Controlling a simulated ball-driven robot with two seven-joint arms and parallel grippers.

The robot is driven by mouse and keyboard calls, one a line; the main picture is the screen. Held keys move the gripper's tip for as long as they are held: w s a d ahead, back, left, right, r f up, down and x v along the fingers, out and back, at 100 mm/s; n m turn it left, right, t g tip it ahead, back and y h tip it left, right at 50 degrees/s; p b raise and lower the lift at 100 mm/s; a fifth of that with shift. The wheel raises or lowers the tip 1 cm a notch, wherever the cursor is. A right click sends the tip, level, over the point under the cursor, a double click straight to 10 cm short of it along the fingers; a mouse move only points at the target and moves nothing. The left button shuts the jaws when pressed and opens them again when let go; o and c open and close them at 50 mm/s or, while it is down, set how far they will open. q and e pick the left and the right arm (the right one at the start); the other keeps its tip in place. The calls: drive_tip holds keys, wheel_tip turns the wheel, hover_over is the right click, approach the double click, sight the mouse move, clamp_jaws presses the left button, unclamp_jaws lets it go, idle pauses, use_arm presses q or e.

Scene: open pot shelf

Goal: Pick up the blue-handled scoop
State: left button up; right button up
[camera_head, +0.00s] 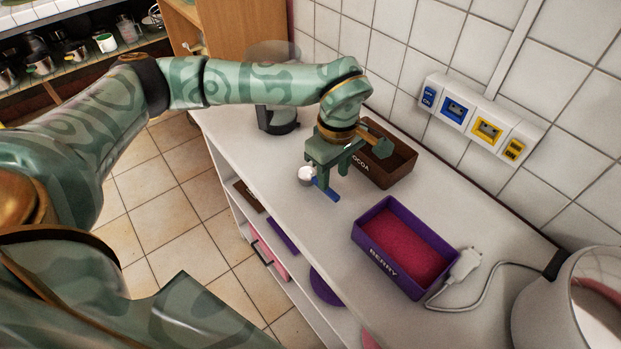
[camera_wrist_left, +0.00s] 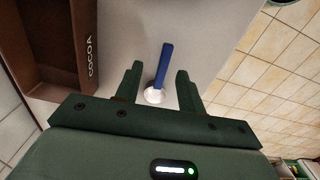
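The blue-handled scoop has a white bowl and a flat blue handle (camera_head: 328,192); it appears to lie on the white counter (camera_head: 310,225) beside the cocoa bin. In the left wrist view its blue handle (camera_wrist_left: 163,66) points away from the gripper, with the white bowl nearer the palm. My left gripper (camera_head: 323,177) is open over the scoop. In the wrist view its fingers (camera_wrist_left: 159,72) stand on either side of the scoop, with a gap on both sides. Whether the fingertips are at counter height is unclear. My right gripper is not in view.
A purple berry bin (camera_head: 359,237) with red contents stands to the right. A white plug and cable (camera_head: 463,265) lie beside it. Tiled wall with sockets (camera_head: 487,130) borders the counter.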

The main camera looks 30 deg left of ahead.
use_arm(q)
drive_tip(key=f, duration=0.1)
drive_tip(key=f+b, duration=0.1)
drive_tip(key=f, duration=0.2)
drive_tip(key=shift+s+a+f, duration=0.2)
drive_tip(key=shift+s+a, duration=0.1)
drive_tip(key=shift+a, duration=0.05)
drive_tip(key=shift+f, duration=0.4)
clamp_jaws()
drive_tip(key=shift+r, duration=0.15)
